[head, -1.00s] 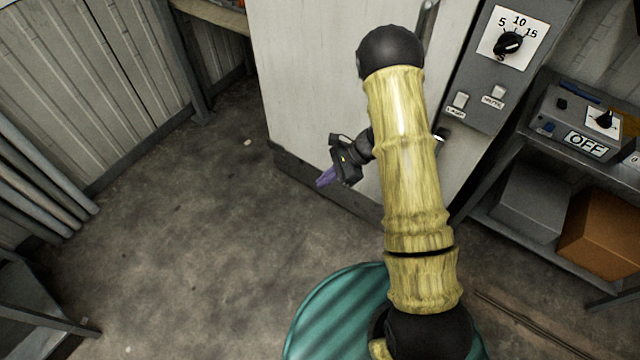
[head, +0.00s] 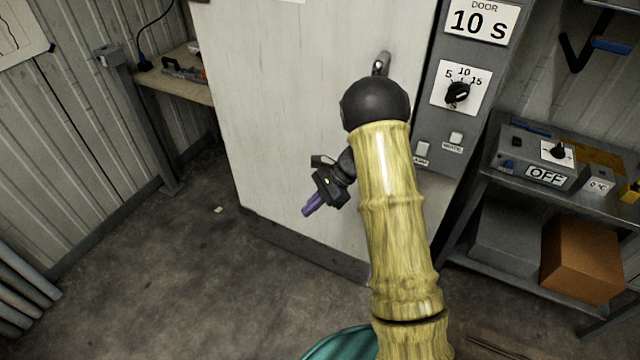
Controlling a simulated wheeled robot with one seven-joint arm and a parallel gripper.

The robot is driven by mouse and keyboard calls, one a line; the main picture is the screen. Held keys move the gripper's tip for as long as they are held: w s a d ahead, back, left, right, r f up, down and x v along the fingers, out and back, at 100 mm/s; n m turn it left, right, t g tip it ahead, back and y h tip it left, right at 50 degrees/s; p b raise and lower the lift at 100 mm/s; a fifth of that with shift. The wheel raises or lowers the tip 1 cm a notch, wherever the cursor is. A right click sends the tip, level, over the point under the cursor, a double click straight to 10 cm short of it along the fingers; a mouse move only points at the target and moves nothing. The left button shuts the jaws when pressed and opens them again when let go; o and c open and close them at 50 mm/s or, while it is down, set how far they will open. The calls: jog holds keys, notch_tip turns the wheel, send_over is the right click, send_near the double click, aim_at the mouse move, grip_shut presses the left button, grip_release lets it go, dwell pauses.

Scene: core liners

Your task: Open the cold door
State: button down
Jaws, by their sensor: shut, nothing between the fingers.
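The cold door (head: 275,110) is a tall pale white panel with a dark strip along its bottom. It looks closed against the grey control panel (head: 440,150) on its right. A metal handle (head: 381,62) shows at the door's right side, just above my arm's dark joint; its lower part is hidden by my arm. My gripper (head: 309,207) has purple fingers, shut and empty, pointing down and left. It appears in front of the lower part of the door, well below the handle, and I cannot tell its gap to the door.
The grey panel bears a "DOOR 10 S" sign (head: 481,22), a dial (head: 458,93) and two switches. A shelf unit at right holds a box reading OFF (head: 545,174) and a brown carton (head: 580,262). A wooden bench (head: 175,80) stands at left.

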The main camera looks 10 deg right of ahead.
jog(key=s+d+r+n+t+h, duration=0.2)
jog(key=s+r+n, duration=0.4)
jog(key=s, duration=0.3)
jog(key=s+d+r+n+t+h, duration=0.2)
jog(key=s+d+r+n+h, duration=0.3)
jog(key=s+n, duration=0.4)
jog(key=shift+s+r+h, duration=0.6)
jog(key=shift+r+h, duration=0.05)
jog(key=shift+h, duration=0.25)
